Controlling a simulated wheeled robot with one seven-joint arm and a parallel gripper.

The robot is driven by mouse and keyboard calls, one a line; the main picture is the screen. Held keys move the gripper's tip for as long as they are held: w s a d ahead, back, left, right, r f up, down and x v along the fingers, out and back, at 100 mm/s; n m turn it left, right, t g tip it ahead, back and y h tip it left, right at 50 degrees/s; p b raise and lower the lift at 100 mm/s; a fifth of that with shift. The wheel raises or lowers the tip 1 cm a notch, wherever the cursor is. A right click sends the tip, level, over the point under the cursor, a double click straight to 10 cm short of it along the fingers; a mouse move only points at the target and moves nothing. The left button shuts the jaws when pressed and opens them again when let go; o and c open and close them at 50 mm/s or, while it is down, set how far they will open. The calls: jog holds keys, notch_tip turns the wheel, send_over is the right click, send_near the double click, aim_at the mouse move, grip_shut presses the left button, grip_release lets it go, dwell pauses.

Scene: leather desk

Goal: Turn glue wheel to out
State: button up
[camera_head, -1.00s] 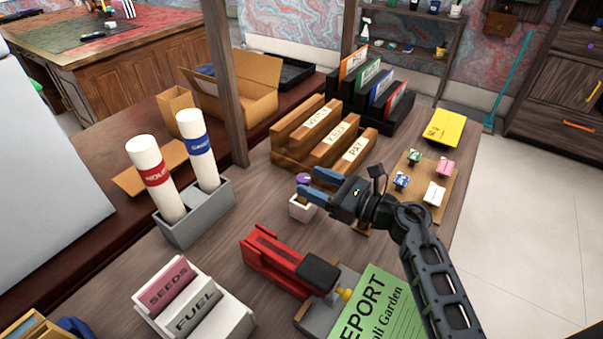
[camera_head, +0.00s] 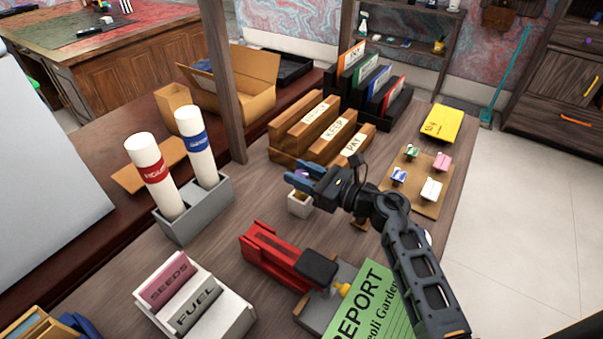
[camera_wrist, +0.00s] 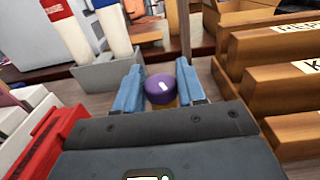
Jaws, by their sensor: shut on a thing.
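The glue wheel (camera_wrist: 160,88) is a purple round knob with a short white mark on its top. In the wrist view it sits between the two blue fingers of my gripper (camera_wrist: 161,95), which is shut on it. In the head view the wheel is mostly hidden by my gripper (camera_head: 300,175). A small white square holder (camera_head: 299,207) stands on the desk just under it. A yellowish part shows below the wheel in the wrist view. The body of the glue stick is otherwise hidden.
A red stapler (camera_head: 268,254) lies in front, near a green report sheet (camera_head: 368,305). A wooden sorter (camera_head: 290,137) stands behind my gripper. A grey holder (camera_head: 193,215) with two white rolls is on the left. A board (camera_head: 410,195) with small clips lies to the right.

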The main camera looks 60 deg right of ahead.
jog(key=shift+c, duration=1.2)
jog(key=shift+f+n+y+b, duration=0.15)
jog(key=shift+n+y+b, duration=0.8)
jog(key=shift+y, duration=0.45)
jog(key=shift+n+g+y+b, duration=0.45)
jog(key=shift+n+y, duration=0.2)
jog(key=shift+y, duration=0.35)
jog(key=o, duration=0.9)
jog(key=shift+o, duration=0.2)
jog(key=shift+s, duration=0.15)
jog(key=b+v, duration=0.1)
jog(key=v, duration=0.6)
jog(key=shift+s, duration=0.25)
jog(key=shift+o, duration=0.2)
jog(key=shift+d, duration=0.15)
